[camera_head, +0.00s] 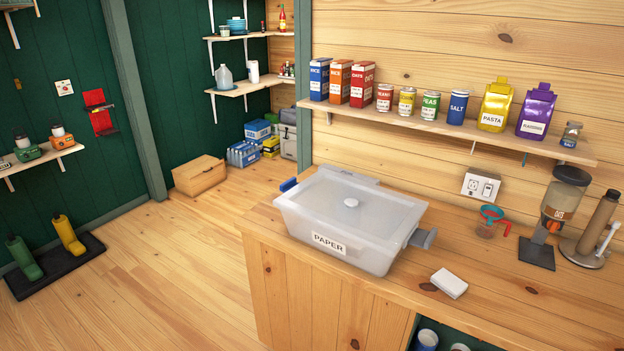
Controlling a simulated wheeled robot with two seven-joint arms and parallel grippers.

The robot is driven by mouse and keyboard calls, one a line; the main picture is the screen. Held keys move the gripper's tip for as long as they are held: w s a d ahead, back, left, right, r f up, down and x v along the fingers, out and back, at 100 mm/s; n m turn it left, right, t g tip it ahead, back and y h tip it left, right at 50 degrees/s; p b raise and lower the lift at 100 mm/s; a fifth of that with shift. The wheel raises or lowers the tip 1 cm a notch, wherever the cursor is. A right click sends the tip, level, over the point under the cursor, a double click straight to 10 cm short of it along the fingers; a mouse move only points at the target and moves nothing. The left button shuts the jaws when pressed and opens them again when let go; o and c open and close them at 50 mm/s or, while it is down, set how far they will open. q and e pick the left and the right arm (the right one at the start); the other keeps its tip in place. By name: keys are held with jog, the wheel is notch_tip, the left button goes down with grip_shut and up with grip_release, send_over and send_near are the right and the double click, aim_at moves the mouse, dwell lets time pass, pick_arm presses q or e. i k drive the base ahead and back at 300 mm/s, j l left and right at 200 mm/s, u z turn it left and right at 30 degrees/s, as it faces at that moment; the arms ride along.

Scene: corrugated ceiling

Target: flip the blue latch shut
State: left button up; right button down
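The blue latch (288,184) is at the left end of a clear plastic box labelled PAPER (330,243). It sticks outward from the box's upper left side, by the rim. The box has a translucent lid (370,205) with a round white knob on top, and the lid lies over the box. A grey latch (423,238) sticks out at the right end of the box. The box stands on the wooden counter (470,315) near its left end. Neither of my grippers shows in the head view.
A white block (449,283) lies on the counter right of the box. A measuring cup (488,222), a grinder (560,210) and a paper-towel-like holder (592,230) stand further right. A shelf (450,129) with boxes, cans and bags hangs above. Open floor lies left of the counter.

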aim_at(291, 182)
jog(key=i+j+z, duration=0.1)
jog(key=j+z, duration=0.95)
jog(key=j, duration=0.15)
jog(key=j+z, duration=0.1)
jog(key=j, duration=0.55)
jog(key=k+j+z, duration=0.1)
jog(key=j, duration=0.5)
jog(key=k+j+z, duration=0.1)
jog(key=j, duration=0.55)
jog(key=k+j+z, duration=0.1)
jog(key=j, duration=0.5)
jog(key=k+j, duration=0.1)
jog(key=j, duration=0.45)
jog(key=k+j, duration=0.1)
jog(key=j, duration=0.45)
